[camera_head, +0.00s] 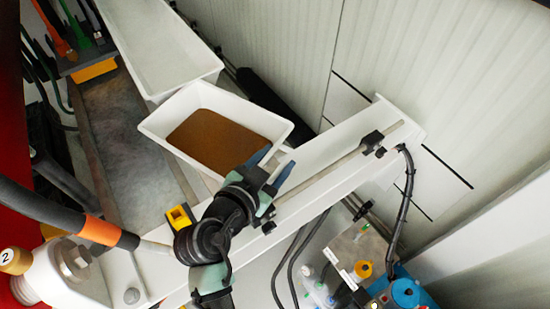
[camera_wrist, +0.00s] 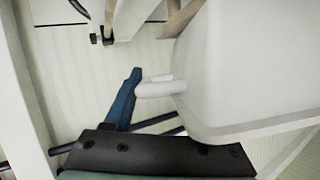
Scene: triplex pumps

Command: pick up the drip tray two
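A white tray with brown content inside (camera_head: 267,118) stands at the centre of the head view. A second white tray (camera_head: 158,38), pale inside, stands behind it at the upper left. I see no number on either tray. My gripper (camera_head: 271,165) is at the near right corner of the brown-filled tray, its two fingers apart. The wrist view shows a large white tray wall (camera_wrist: 245,70) at the right and a small white lug (camera_wrist: 160,88) projecting towards one blue finger (camera_wrist: 124,98). I cannot tell whether they touch. The other finger is hidden in the wrist view.
A white beam (camera_head: 330,150) with a metal rod runs diagonally just beside my gripper. A hose with an orange band (camera_head: 100,231) crosses at the lower left. Equipment with yellow and blue caps (camera_head: 385,280) stands at the lower right. A pale panelled wall (camera_head: 440,70) closes the right side.

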